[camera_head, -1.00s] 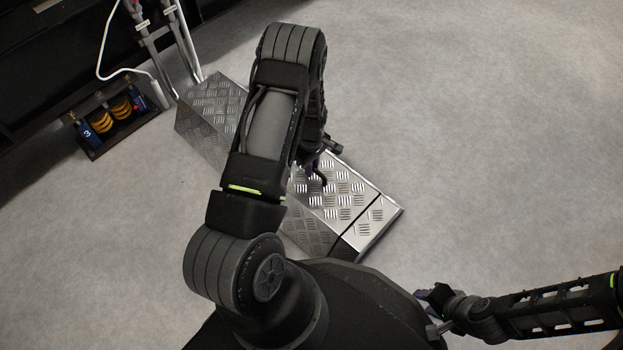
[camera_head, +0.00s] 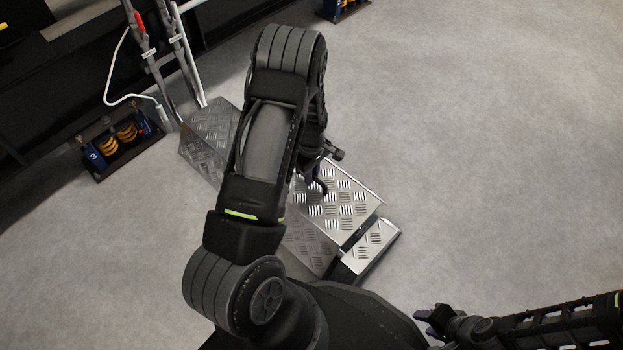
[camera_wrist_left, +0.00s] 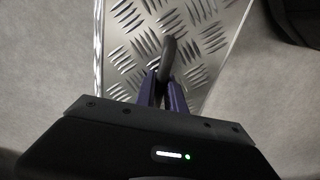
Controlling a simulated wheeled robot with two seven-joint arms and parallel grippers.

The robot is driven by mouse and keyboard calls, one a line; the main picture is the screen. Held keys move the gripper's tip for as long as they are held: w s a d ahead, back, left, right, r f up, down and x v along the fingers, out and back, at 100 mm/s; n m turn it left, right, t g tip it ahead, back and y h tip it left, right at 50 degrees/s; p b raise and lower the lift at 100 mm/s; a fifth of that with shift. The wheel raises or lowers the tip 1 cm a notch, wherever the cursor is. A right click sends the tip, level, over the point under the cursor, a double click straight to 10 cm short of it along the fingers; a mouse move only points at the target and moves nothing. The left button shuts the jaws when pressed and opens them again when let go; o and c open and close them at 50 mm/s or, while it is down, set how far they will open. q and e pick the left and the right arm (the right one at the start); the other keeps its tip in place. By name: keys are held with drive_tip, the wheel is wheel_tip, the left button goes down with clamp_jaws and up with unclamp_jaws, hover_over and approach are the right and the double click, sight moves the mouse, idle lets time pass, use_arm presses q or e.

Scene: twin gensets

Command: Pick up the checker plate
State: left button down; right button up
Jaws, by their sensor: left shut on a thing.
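The checker plate (camera_head: 345,203) is a silver metal plate with a raised tread pattern, partly hidden behind my left arm in the head view. A dark handle stands up from it; this handle (camera_wrist_left: 168,55) shows in the left wrist view, over the plate (camera_wrist_left: 213,35). My left gripper (camera_head: 316,181) is shut on the handle, with its purple fingers (camera_wrist_left: 164,88) on either side of it. A gap shows between the plate and a smaller tread piece (camera_head: 371,246) at its lower right end. My right gripper (camera_head: 428,319) is low at the right, away from the plate; its jaw opening is unclear.
Another tread-patterned section (camera_head: 206,135) shows left of my arm, beside pipes with a white hose (camera_head: 119,100). A dark mount with yellow springs (camera_head: 118,140) sits on the floor at the left. The grey floor (camera_head: 490,130) on the right is clear.

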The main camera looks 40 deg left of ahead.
use_arm(q)
drive_tip(key=shift+r, duration=0.4)
drive_tip(key=shift+w, duration=0.1)
